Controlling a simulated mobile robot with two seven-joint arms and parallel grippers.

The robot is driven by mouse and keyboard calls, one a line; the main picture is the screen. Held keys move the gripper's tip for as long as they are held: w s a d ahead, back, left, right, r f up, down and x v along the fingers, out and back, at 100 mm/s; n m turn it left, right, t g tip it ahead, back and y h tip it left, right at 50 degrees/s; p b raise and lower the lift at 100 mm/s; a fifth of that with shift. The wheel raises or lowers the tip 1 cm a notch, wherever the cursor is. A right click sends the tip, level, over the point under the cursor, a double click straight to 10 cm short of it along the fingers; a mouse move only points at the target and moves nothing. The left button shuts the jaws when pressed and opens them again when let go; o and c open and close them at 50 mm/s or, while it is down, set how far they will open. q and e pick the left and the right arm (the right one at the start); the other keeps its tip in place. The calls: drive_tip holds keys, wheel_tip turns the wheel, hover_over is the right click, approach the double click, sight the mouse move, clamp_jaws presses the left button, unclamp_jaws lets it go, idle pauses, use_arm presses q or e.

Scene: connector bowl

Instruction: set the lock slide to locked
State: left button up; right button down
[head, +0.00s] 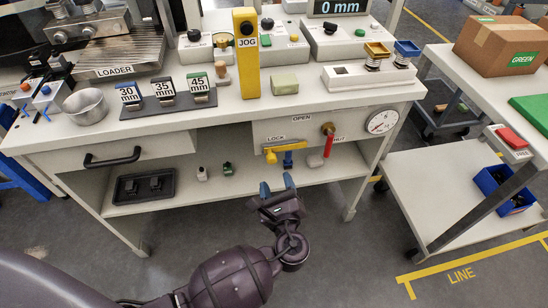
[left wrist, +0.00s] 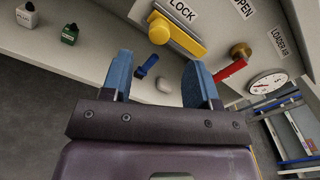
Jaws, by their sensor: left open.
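The yellow lock slide (head: 285,147) is on the front panel of the bench, under the LOCK label, with a rounded knob at its left end. The slide also shows at the top of the left wrist view (left wrist: 182,40). My right gripper is out of view.
A red lever (head: 329,143) on a brass valve and a round gauge (head: 382,121) sit right of the slide. The drawer handle (head: 112,157) protrudes at left. The shelf below holds a black tray (head: 157,184) and small bottles.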

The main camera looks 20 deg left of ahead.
sight(272, 162)
use_arm(q)
drive_tip(key=b+x, duration=0.1)
drive_tip(key=x, duration=0.6)
drive_tip(key=shift+w+a+f, duration=0.15)
drive_tip(key=shift+w+a, duration=0.05)
drive_tip(key=shift+w, duration=0.05)
drive_tip(key=shift+w+a, duration=0.2)
drive_tip(key=shift+w, duration=0.2)
